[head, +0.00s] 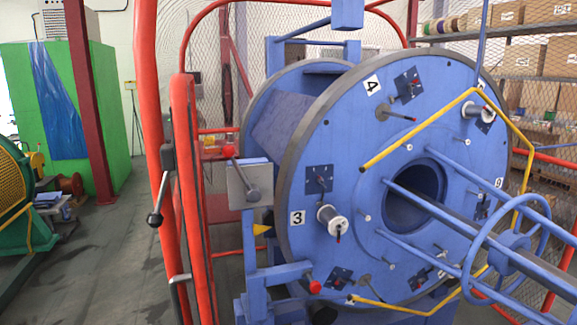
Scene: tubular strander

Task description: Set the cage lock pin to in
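The blue round cage (345,130) of the strander fills the middle and right, with numbered plates and bobbins on its face. Left of its rim stands a blue post (250,240) with a grey plate (243,186). A lever with a red knob (230,152) is mounted on that plate, its knob up and to the left. Lower down, a blue bracket (285,272) reaches towards the cage, with another red knob (314,287) at its end. I cannot tell for certain which is the cage lock pin, nor whether it is in. Neither of my grippers is in view.
A red tubular guard frame (184,190) with a black-knobbed handle (155,219) stands left of the post. Grey floor (115,245) is open further left. Shelves with boxes (550,57) stand at the right. A blue handwheel (510,240) is at the lower right.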

